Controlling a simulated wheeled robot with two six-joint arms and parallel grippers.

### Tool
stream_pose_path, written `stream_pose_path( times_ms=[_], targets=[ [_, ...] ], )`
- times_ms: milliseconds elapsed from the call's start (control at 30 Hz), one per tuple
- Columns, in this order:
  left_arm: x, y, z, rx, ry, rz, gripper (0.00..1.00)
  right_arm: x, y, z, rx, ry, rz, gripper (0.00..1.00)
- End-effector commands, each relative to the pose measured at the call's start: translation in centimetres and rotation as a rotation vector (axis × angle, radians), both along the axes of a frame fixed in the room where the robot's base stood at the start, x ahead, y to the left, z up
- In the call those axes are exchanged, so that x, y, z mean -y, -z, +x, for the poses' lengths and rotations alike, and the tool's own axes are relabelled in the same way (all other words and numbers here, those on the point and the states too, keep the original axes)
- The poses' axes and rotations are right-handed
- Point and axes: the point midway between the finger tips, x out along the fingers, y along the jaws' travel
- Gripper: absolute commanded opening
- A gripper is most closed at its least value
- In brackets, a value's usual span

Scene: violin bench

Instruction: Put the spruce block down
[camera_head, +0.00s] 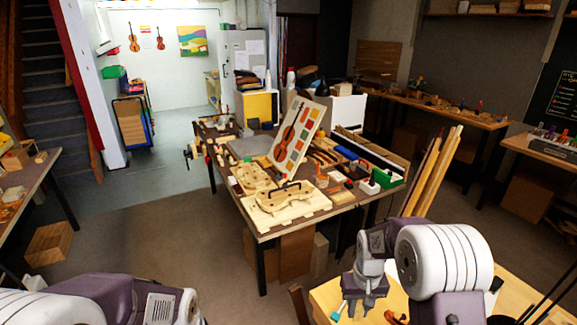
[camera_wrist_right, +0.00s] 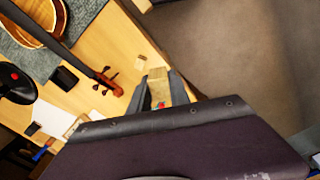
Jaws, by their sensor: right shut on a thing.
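The spruce block (camera_wrist_right: 157,87) is a small pale wooden piece. In the right wrist view it is clamped between the dark fingers of my right gripper (camera_wrist_right: 158,92). Below and around it is the light wooden bench top (camera_wrist_right: 110,45), with the floor past its edge to the right. I cannot tell whether the block touches the bench. In the head view my right gripper (camera_head: 362,300) is low over the bench at the bottom right, and I cannot make out the block there. My left arm shows at the bottom left, but its gripper is out of frame.
A violin (camera_wrist_right: 45,22) lies on a grey mat (camera_wrist_right: 35,58), its scroll (camera_wrist_right: 108,82) close to my right gripper. A white sheet (camera_wrist_right: 52,120) lies near it. Tall wooden strips (camera_head: 430,175) stand beyond my arm. A central workbench (camera_head: 262,232) carries violin parts.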

Motion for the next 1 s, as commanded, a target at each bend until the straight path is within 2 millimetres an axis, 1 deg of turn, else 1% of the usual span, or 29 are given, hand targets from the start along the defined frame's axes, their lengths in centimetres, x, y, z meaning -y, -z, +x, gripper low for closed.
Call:
stream_pose_path(
  times_ms=[33,133,200,333,433,833,1000],
  targets=[
    [0.0,0.4,0.0,0.000,0.000,0.000,0.36,-0.4,-0.1,-1.2,0.000,-0.009,0.000,0.00],
    [0.0,0.1,0.0,0.001,0.000,0.000,0.36,-0.4,-0.4,-3.2,-0.003,-0.002,0.000,0.00],
    [0.0,0.1,0.0,0.001,0.000,0.000,0.36,-0.4,-0.1,-4.3,-0.003,0.002,0.000,0.00],
    [0.0,0.1,0.0,0.001,0.000,0.000,0.36,-0.4,0.1,-5.7,0.000,0.010,0.000,0.00],
    [0.0,0.1,0.0,0.001,0.000,0.000,0.36,-0.4,0.1,-6.0,-0.001,0.014,0.000,0.00],
    [0.0,0.1,0.0,0.000,0.000,0.000,0.36,-0.3,0.2,-6.0,0.000,0.015,0.000,0.00],
    [0.0,0.1,0.0,0.000,0.000,0.000,0.36,-0.3,0.3,-6.4,-0.001,-0.019,0.000,0.00]
  ],
)
